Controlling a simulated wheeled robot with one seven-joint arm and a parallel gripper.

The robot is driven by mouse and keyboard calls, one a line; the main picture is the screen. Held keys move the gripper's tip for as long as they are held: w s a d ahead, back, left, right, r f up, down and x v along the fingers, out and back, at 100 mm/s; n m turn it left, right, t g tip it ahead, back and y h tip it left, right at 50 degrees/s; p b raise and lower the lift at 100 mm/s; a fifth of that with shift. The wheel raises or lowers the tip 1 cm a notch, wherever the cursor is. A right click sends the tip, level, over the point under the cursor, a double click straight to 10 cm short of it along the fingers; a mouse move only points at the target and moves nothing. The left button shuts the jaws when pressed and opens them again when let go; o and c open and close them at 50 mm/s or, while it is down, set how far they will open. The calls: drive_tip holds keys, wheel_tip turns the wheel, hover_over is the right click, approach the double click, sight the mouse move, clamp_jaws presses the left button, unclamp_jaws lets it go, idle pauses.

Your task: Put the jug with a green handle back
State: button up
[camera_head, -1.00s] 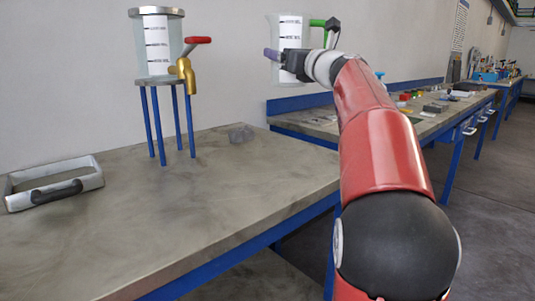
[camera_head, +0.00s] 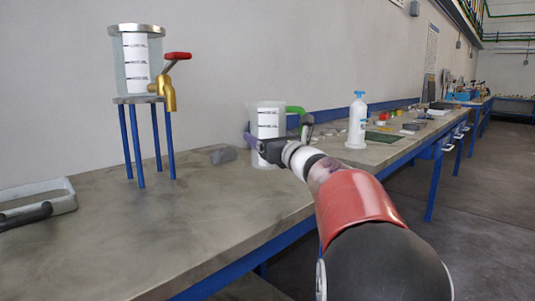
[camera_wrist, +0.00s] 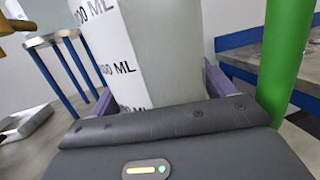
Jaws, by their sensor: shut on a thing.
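The clear jug (camera_head: 267,118) has a white measuring label and a green handle (camera_head: 296,110). In the head view it is upright, low over the right end of the near workbench; I cannot tell whether its base touches the bench. My gripper (camera_head: 262,143) is shut around the jug's body, with a purple finger showing at its left. In the wrist view the jug (camera_wrist: 165,45) fills the middle between the fingers, and the green handle (camera_wrist: 285,55) stands at the right. My arm hides part of the jug's lower right side.
A flanged vessel (camera_head: 132,75) with a gold tap and red lever stands on a blue-legged stand at the left. A grey block (camera_head: 223,155) lies on the bench (camera_head: 170,230). A tray (camera_head: 62,197) is at the left edge.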

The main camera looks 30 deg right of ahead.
wheel_tip(320, 180, down, 3)
drive_tip(key=shift+f, duration=0.2)
drive_tip(key=shift+f+b, duration=0.35)
drive_tip(key=shift+b, duration=0.25)
drive_tip(key=shift+f+b, duration=0.25)
drive_tip(key=shift+b, duration=0.05)
